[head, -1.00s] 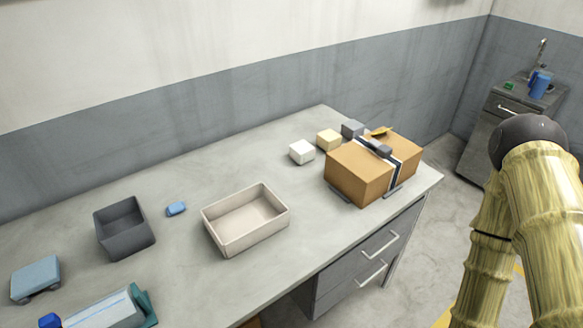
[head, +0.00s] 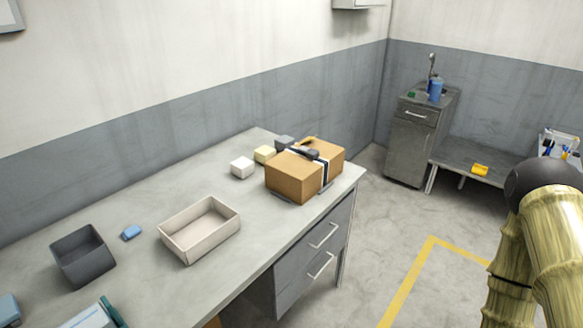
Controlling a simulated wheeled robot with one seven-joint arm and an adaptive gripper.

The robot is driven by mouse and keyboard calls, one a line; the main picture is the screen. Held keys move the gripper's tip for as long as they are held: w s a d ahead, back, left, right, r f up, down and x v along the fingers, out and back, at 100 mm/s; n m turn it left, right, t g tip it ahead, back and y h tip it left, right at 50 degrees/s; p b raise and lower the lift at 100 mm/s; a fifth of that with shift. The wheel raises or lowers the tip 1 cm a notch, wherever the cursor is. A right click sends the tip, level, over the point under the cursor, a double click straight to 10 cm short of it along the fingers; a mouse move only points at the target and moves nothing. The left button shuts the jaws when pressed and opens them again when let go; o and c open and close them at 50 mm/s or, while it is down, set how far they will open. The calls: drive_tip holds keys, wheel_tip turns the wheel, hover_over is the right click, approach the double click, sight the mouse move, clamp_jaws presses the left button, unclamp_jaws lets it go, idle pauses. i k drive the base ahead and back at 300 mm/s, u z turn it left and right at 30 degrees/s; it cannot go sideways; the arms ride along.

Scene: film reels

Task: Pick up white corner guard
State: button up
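A small white block (head: 242,167), which looks like the white corner guard, sits on the grey table just left of the cardboard box. A cream block (head: 265,154) and a grey block (head: 284,143) stand in a row behind it. My gripper is not in the head view. Only links of my arm show at the right edge, well apart from the white block.
The cardboard box (head: 292,181) with a dark strap stands near the right end of the table (head: 140,210). A beige tray (head: 182,247), a dark grey bin (head: 82,270) and a blue block (head: 131,232) are left. Floor is clear right of the table.

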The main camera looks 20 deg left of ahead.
sight(242, 168)
drive_tip(key=z, duration=1.4)
drive_tip(key=i, duration=1.95)
drive_tip(key=u, duration=3.65)
